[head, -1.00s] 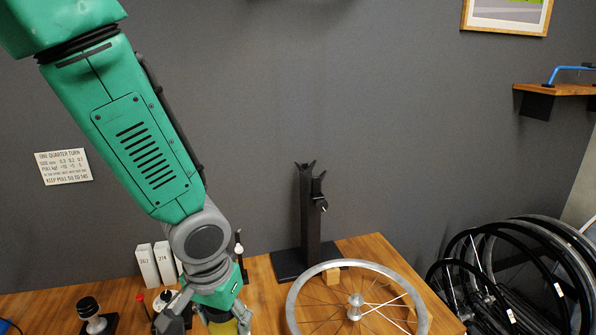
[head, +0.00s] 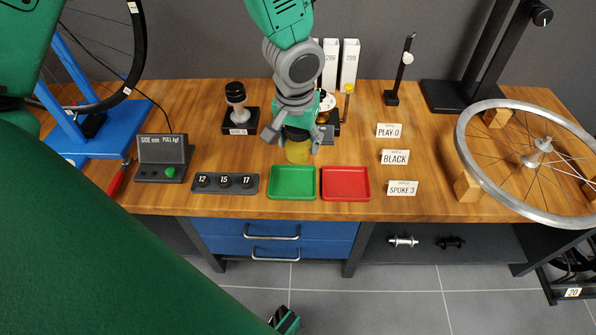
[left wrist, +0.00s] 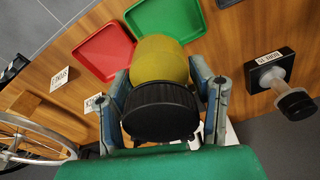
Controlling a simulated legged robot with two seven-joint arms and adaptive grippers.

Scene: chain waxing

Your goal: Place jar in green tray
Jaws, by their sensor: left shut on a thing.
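The yellow jar (head: 297,151) with a black lid is held in my left gripper (head: 297,137), just behind the trays in the head view. In the left wrist view the jar (left wrist: 160,58) sits between both fingers of the gripper (left wrist: 160,95), lid toward the camera. The green tray (head: 291,194) lies empty on the bench, nearer the front edge than the jar. It also shows in the left wrist view (left wrist: 165,17), partly hidden by the jar. I cannot tell the height of the jar above the bench.
An empty red tray (head: 345,195) adjoins the green tray on the right. A dark block with numbered weights (head: 225,184) lies to its left. A gauge box (head: 162,158), small signs (head: 395,156) and a wheel (head: 470,160) stand around. Bench in front of the trays is narrow.

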